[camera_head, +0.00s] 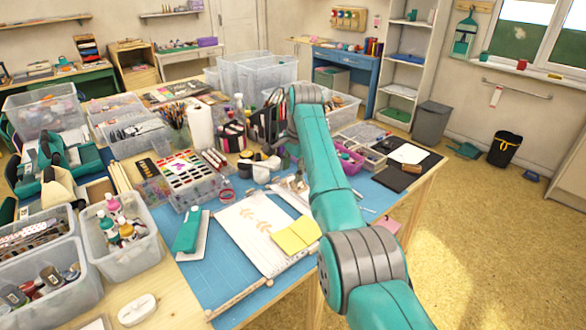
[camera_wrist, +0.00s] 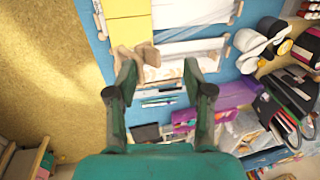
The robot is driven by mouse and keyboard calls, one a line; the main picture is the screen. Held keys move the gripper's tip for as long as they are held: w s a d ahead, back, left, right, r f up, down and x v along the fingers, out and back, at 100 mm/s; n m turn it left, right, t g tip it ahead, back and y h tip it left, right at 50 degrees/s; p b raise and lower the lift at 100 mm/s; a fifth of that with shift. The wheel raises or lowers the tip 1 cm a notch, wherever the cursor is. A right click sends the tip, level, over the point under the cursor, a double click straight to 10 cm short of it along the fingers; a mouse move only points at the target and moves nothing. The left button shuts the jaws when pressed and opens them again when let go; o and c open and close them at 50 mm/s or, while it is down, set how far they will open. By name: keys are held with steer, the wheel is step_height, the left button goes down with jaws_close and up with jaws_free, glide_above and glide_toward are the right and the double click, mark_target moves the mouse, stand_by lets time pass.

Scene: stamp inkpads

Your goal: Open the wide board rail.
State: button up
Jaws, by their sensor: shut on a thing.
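My gripper (camera_wrist: 158,68) is in the wrist view, with its two fingers apart around pale wooden and white parts. It appears shut on the wide board rail (camera_wrist: 174,51), a pale strip with wooden end pieces, though the exact contact is unclear. In the head view my arm hides the gripper.
A teal stapler-like tool (camera_head: 187,231) lies left of the board. A paint box (camera_head: 188,176), pens and a purple basket (camera_head: 347,158) crowd the table's back. Clear bins (camera_head: 120,252) fill the left. The blue mat (camera_head: 205,275) has bare room in front.

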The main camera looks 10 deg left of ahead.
steer(key=shift+s+a, duration=0.15)
steer(key=shift+a, duration=0.05)
step_height(320, 180, up, 12)
steer(key=s+d, duration=0.1)
steer(key=d, duration=0.1)
steer(key=shift+d, duration=0.15)
steer(key=shift+s+d+f, duration=0.1)
stand_by(0.4)
